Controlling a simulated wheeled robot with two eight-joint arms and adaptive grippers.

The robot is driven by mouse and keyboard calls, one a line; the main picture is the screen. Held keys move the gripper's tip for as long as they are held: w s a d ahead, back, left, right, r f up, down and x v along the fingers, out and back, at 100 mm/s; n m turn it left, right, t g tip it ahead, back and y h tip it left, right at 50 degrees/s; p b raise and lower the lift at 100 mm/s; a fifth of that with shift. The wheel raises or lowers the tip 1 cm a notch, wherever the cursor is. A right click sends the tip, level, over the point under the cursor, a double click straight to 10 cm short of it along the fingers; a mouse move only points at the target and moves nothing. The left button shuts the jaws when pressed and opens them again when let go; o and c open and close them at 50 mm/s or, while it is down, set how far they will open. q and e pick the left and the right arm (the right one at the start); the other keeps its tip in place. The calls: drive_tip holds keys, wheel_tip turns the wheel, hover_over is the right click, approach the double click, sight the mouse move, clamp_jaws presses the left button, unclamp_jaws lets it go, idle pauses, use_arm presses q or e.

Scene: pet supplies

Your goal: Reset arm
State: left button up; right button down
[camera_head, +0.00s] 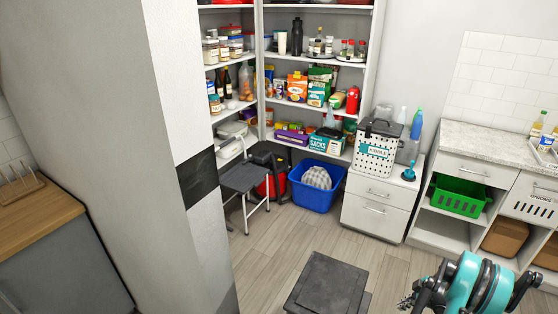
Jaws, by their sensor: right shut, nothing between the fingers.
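My right arm, teal and black, comes in at the bottom right of the head view. My right gripper (408,302) is at its left end, low in the picture, shut and empty. It is over the floor area in front of the white drawer cabinet and touches nothing that I can see. My left gripper and left arm are out of view.
A white drawer cabinet (372,212) carries a dotted bin (374,150). A blue tub (312,195) and grey step stool (243,180) stand by the pantry shelves (262,60). A counter unit (470,150) is at right, a wall (90,80) at left.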

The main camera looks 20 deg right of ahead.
drive_tip(key=w+a+r+m+h, duration=0.15)
drive_tip(key=w+a+r, duration=0.25)
drive_tip(key=a+r, duration=0.7)
drive_tip(key=w+a+r+m+h, duration=0.1)
drive_tip(key=w+a+r+m, duration=0.25)
drive_tip(key=a+r, duration=0.75)
drive_tip(key=s+a+r+m+t, duration=0.1)
drive_tip(key=s+a+r, duration=0.2)
drive_tip(key=a, duration=0.4)
drive_tip(key=s+a+r+m+t, duration=0.1)
drive_tip(key=s+a+r, duration=0.2)
drive_tip(key=s+a, duration=0.2)
drive_tip(key=s+a+r+m+t, duration=0.1)
drive_tip(key=s+a+r+t, duration=0.1)
drive_tip(key=a, duration=0.7)
drive_tip(key=shift+s+a+r+m, duration=0.4)
drive_tip(key=shift+s+r, duration=0.1)
drive_tip(key=shift+s, duration=0.55)
drive_tip(key=shift+h, duration=0.25)
